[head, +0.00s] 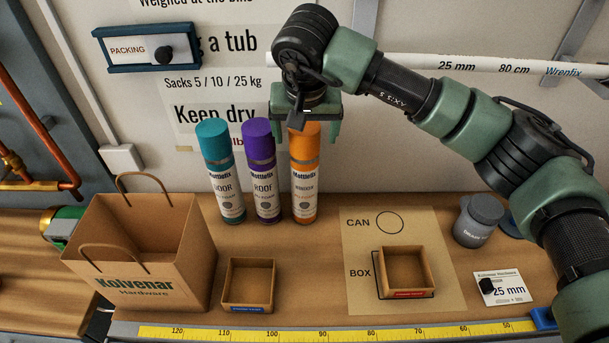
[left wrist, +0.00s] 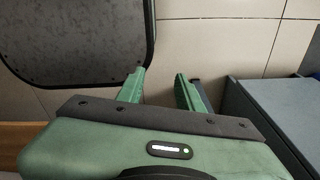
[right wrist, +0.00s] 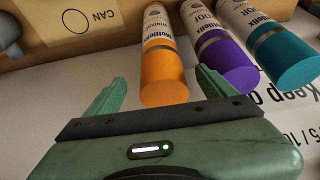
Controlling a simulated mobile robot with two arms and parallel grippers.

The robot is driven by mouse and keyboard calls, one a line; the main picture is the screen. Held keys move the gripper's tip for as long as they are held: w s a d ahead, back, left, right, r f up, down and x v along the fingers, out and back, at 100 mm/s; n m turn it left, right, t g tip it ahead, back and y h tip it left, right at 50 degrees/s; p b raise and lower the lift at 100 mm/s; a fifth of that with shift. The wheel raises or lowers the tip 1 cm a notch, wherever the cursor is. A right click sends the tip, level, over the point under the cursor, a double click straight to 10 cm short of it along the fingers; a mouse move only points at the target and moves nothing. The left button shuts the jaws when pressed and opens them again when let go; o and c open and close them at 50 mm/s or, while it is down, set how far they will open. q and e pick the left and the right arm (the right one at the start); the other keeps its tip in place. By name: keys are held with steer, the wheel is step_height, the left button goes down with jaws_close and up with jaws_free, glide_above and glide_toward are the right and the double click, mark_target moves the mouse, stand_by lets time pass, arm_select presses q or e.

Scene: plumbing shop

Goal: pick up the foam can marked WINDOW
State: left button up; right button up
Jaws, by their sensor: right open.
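Three foam cans stand in a row on the bench by the wall. The teal can (head: 226,180) reads DOOR and the purple can (head: 264,180) reads ROOF. My right gripper (head: 306,138) is open and empty at the orange can's top. In the right wrist view the orange can (right wrist: 160,50) lies between the open fingers, with the purple can (right wrist: 222,50) beside it. My left gripper (left wrist: 160,76) is open and empty, away from the cans; the head view does not show it.
A paper bag (head: 150,245) and a small open box (head: 248,284) stand left and in front. A mat (head: 360,235) with a CAN circle bears another box (head: 405,270). A grey jar (head: 478,220) stands right. A white pipe (head: 480,66) runs along the wall.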

steer(key=shift+p+x, duration=0.7)
steer(key=shift+x, duration=0.25)
steer(key=p+x, duration=0.2)
steer(key=x, duration=0.2)
steer(key=shift+w+a+f+p, duration=0.15)
steer(key=shift+f+p, duration=0.1)
steer(key=shift+p, duration=0.15)
steer(key=shift+w+f, duration=0.1)
steer(key=shift+f, duration=0.25)
jaws_close()
arm_select(q)
steer(key=r, duration=0.2)
steer(key=s+r, duration=0.1)
steer(key=r, duration=0.1)
steer(key=shift+r, duration=0.1)
arm_select(e)
steer(key=shift+r, duration=0.15)
